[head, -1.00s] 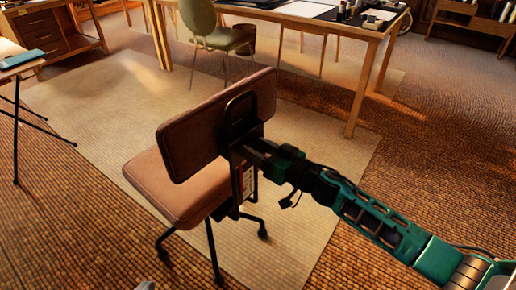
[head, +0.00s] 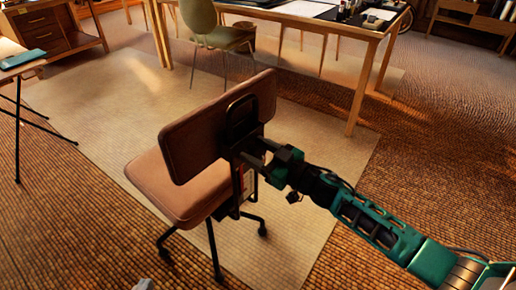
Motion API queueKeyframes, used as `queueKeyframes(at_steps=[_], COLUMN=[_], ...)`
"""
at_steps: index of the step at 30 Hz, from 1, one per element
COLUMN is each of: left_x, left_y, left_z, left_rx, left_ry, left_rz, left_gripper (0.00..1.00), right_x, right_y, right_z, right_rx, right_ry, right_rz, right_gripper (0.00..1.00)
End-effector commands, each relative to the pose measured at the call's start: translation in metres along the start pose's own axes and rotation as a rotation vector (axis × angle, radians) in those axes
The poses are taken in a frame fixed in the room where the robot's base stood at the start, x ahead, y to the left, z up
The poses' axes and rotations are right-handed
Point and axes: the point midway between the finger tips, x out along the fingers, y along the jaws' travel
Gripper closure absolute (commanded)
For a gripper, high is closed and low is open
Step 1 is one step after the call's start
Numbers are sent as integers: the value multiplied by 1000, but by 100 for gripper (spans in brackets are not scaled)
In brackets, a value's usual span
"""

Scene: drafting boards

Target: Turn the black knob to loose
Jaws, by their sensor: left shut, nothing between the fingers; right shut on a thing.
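A brown padded chair (head: 190,150) stands on the rug with the rear of its backrest turned toward my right arm. A black bracket (head: 241,118) runs down the rear of the backrest. My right gripper (head: 248,157) reaches in from the right, its fingers against this bracket below the backrest. It is shut on the black knob, which the fingers and the dark bracket hide almost fully. A red and white label (head: 247,184) shows on the upright just below the gripper. I cannot make out its markings. My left gripper does not show clearly.
A pale rug (head: 310,215) lies under the chair, with open floor to the right. A wooden table (head: 345,25) and an olive chair (head: 215,35) stand behind. A dark-legged stand (head: 18,130) is at the left. A small grey piece shows at the bottom edge.

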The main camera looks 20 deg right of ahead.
Motion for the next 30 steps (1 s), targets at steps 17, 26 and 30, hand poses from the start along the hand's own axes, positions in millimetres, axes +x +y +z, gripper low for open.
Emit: queueKeyframes(at_steps=[17,26,30], left_x=[-4,-3,-2], left_y=[-2,-2,-2], left_z=[3,5,6], left_rx=[2,2,2], left_ry=[-10,-12,-14], left_rz=[-5,-5,-4], left_gripper=[100,100,100], right_x=[2,2,2], right_y=[-1,-3,-3], right_z=[-6,-5,-4], right_rx=[-552,-838,-970], right_ry=[13,15,15], right_rz=[3,3,4], right_gripper=[74,74,74])
